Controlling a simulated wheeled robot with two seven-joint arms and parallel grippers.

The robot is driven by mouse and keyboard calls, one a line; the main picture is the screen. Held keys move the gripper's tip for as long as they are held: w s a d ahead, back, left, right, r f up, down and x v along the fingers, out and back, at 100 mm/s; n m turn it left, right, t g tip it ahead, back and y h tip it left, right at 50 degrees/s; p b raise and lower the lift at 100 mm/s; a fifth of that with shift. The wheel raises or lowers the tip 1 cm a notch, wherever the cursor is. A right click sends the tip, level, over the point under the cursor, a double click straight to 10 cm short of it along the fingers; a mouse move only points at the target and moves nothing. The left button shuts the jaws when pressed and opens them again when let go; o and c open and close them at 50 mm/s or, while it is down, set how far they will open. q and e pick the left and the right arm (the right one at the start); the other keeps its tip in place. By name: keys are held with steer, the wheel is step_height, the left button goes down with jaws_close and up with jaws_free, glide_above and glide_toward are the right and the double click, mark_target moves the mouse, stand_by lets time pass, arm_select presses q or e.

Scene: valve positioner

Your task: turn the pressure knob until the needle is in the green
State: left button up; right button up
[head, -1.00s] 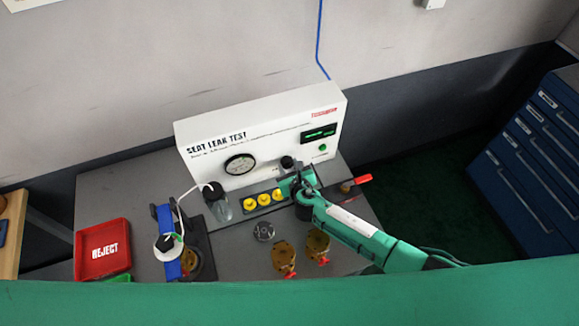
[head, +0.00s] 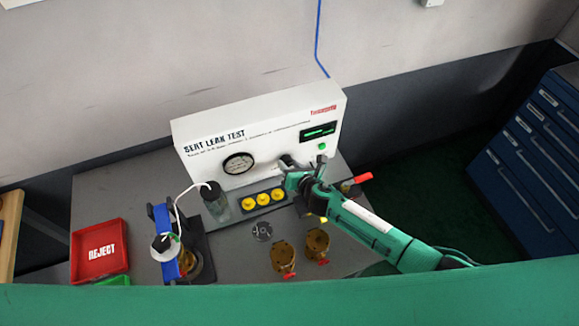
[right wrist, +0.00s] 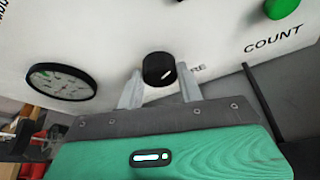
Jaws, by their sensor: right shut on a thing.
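The pressure knob (right wrist: 158,69) is black and round with a white mark, on the white panel front. My right gripper (right wrist: 160,82) has one finger on each side of it and is shut on it. The round pressure gauge (head: 239,163) is left of the knob. In the right wrist view, the gauge (right wrist: 62,82) shows a white face and a small green patch at its left; I cannot make out the needle surely. My left gripper is not in view.
The white SEAT LEAK TEST box (head: 260,135) stands at the back of the grey bench. Yellow caps (head: 263,199), brass valves (head: 284,258), a clear bottle (head: 216,203), a blue clamp stand (head: 165,225) and a red reject tray (head: 98,252) are in front and left.

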steer(key=shift+m, duration=0.3)
steer(key=o, duration=1)
steer(key=shift+d, duration=0.1)
steer(key=b+v, duration=0.2)
steer(key=v, duration=1.1)
steer(key=shift+s+d, duration=0.25)
steer(key=shift+s, duration=0.1)
